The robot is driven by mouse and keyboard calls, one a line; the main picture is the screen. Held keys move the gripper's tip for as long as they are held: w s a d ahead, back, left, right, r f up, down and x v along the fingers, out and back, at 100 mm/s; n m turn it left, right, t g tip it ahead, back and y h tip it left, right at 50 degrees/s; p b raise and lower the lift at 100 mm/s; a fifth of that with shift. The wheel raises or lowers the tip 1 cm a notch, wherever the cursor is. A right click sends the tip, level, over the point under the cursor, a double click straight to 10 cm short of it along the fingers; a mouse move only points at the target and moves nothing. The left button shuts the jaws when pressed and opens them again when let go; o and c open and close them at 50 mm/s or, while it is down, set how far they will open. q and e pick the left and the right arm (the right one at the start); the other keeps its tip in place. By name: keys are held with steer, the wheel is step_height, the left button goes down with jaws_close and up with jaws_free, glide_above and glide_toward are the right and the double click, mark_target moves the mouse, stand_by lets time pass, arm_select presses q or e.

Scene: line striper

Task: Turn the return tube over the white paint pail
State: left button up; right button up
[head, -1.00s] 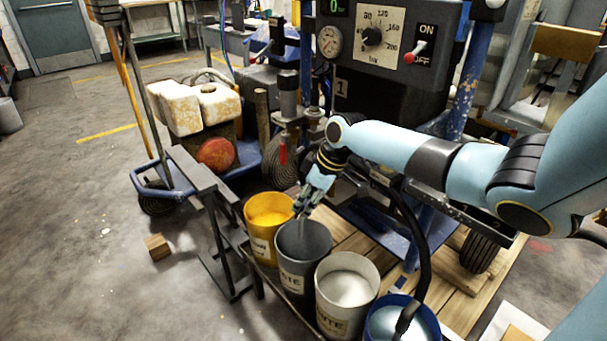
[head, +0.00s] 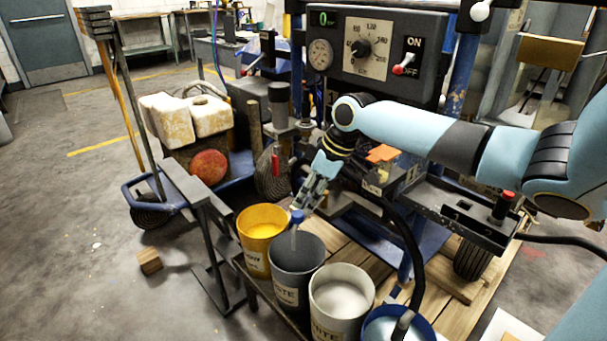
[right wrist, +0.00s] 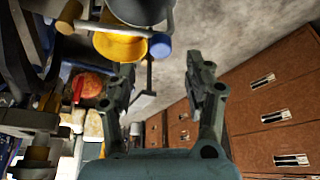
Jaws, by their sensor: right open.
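The return tube (head: 295,231) is a pale tube with a blue knob at its top, standing over the grey pail (head: 296,263). In the right wrist view its blue knob (right wrist: 160,46) shows just beyond the fingertips. The white paint pail (head: 341,299), holding white paint, stands right of and nearer than the grey pail. My right gripper (head: 305,202) is open and empty, just above the blue knob; its spread fingers (right wrist: 160,72) fill the middle of the wrist view. The tube's mounting is hard to make out. My left gripper is not in view.
A yellow pail (head: 262,227) stands left of the grey one. A blue-rimmed pail (head: 424,327) with a black hose (head: 416,255) is at the right. The machine's control box (head: 378,58) is behind. A small wood block (head: 149,262) lies on the open floor.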

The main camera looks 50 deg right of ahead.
steer(key=shift+s+r, duration=0.15)
steer(key=shift+r, duration=0.15)
steer(key=shift+c, duration=0.2)
